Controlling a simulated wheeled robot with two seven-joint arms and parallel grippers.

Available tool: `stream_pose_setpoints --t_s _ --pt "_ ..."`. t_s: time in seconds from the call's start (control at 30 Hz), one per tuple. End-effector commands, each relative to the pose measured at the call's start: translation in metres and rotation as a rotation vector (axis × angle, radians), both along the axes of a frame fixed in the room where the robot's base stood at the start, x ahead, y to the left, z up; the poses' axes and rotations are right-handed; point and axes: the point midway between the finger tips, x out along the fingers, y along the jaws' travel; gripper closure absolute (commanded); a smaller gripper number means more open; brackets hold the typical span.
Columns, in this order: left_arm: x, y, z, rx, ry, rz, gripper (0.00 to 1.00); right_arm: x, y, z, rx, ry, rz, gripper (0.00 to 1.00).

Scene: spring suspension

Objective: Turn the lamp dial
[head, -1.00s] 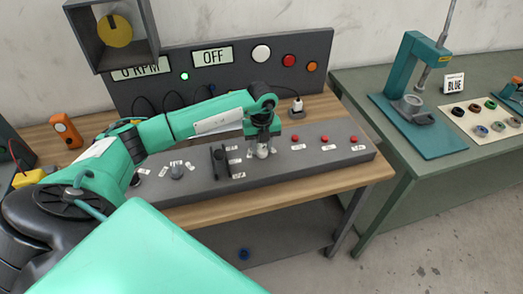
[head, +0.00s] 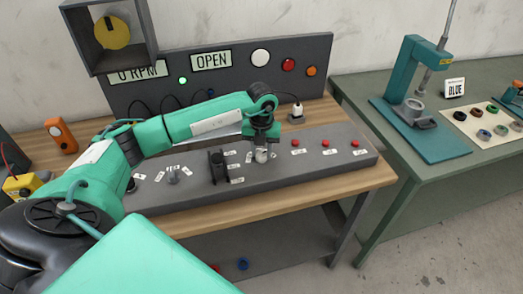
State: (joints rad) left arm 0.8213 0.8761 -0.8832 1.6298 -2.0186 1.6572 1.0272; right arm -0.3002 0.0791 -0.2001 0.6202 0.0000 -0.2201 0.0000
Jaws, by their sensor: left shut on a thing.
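A pale dial (head: 262,156) stands on the sloped grey control console, in the middle of its top. My left gripper (head: 262,144) points down over it and is shut on it, hiding its upper part. The display (head: 211,61) on the back panel reads OPEN. A white lamp (head: 260,57), a red lamp (head: 288,64) and an orange lamp (head: 311,71) sit in a row to its right. The labels around the dial are too small to read. My right gripper is out of view.
The console (head: 320,170) also carries a black lever block (head: 218,166), another knob (head: 173,175) and red buttons (head: 325,144). An RPM display (head: 138,73) and a lit green light (head: 183,80) are at left. A green bench (head: 455,180) with a teal press (head: 417,90) stands right.

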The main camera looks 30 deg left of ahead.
Motion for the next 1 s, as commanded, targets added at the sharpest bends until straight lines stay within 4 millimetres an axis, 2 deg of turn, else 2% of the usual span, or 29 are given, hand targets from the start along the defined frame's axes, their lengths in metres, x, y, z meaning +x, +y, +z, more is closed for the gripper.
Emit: stream_pose_setpoints --t_s 0.1,0.13,0.23,0.53,0.67,0.77,1.0 --pt "0.001 0.001 0.002 0.0 -0.004 0.0 0.89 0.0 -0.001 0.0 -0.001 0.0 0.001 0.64" --pt "0.001 0.001 0.002 0.0 -0.004 0.0 0.63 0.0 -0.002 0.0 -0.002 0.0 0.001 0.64" --pt "0.001 0.0 0.002 0.0 -0.003 0.001 0.45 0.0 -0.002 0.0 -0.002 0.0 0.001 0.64" --pt "0.001 0.0 0.002 0.0 -0.002 0.001 0.45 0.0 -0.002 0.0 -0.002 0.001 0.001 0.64" --pt "0.001 0.001 0.012 0.001 -0.004 0.002 0.45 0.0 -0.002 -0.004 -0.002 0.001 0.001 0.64" --pt "0.001 0.0 0.029 0.0 -0.005 0.001 0.45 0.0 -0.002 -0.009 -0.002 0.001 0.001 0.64" --pt "0.001 0.0 0.085 0.0 -0.008 0.0 0.45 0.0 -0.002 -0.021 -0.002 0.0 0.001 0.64"
